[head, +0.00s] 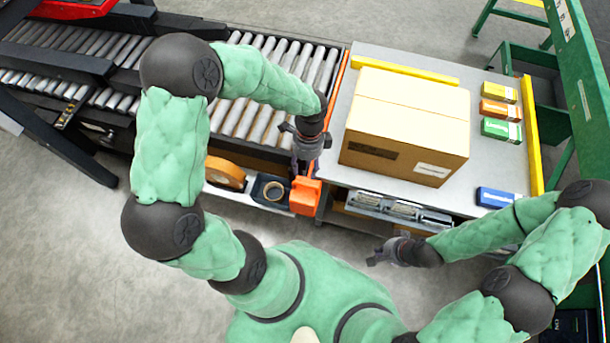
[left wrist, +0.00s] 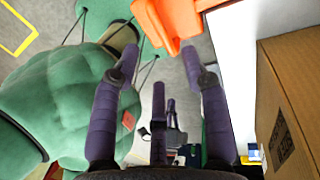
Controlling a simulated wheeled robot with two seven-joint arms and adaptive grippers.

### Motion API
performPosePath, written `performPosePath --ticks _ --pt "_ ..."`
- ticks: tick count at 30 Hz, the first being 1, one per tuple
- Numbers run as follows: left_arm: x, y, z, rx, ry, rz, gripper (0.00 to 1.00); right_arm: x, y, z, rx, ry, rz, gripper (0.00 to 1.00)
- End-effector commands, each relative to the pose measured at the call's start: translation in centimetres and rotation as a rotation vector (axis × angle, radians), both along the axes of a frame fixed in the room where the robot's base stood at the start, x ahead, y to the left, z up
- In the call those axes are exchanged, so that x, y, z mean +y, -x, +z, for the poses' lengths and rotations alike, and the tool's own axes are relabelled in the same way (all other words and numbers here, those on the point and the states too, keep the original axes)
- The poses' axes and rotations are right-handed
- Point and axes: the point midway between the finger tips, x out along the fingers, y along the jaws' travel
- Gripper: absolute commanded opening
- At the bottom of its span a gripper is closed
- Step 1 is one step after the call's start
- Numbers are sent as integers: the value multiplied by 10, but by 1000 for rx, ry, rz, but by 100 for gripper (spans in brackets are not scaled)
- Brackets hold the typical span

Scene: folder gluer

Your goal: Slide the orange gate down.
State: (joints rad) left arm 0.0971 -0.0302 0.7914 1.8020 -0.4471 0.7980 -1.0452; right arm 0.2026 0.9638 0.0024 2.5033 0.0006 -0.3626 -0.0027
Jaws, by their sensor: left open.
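The orange gate (head: 337,100) shows as a thin upright strip between the roller conveyor and the grey table. An orange block (head: 305,196) stands at its near end, and I cannot tell how the two are joined. My left gripper (head: 303,170) is open and empty just above the orange block. In the left wrist view the block (left wrist: 167,22) lies beyond and partly between the tips of my left gripper (left wrist: 160,62); touching cannot be made out. My right gripper (head: 375,256) is empty in front of the table, away from the gate; its opening is unclear.
A large cardboard box (head: 405,120) stands on the grey table (head: 490,165), right of the gate. Small coloured boxes lie at the table's right. Open floor lies in front.

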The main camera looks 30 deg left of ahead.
Motion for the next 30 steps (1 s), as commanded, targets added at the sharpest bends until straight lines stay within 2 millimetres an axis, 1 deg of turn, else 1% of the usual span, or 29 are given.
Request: performPosePath --ticks 1,3,6,9,14,30 --pt "0 -2 9 -3 -1 -1 46 0 0 0 0 0 0 0" --pt "1 -4 19 -2 0 0 46 0 0 0 0 0 0 0" --pt "1 -6 30 0 0 0 46 0 0 0 0 0 0 0" --pt "1 -7 36 0 0 -1 46 0 0 0 0 0 0 0" --pt "1 -7 39 2 1 -1 46 0 0 0 0 0 0 0" --pt "0 -7 37 2 4 9 46 0 0 0 0 0 0 0"
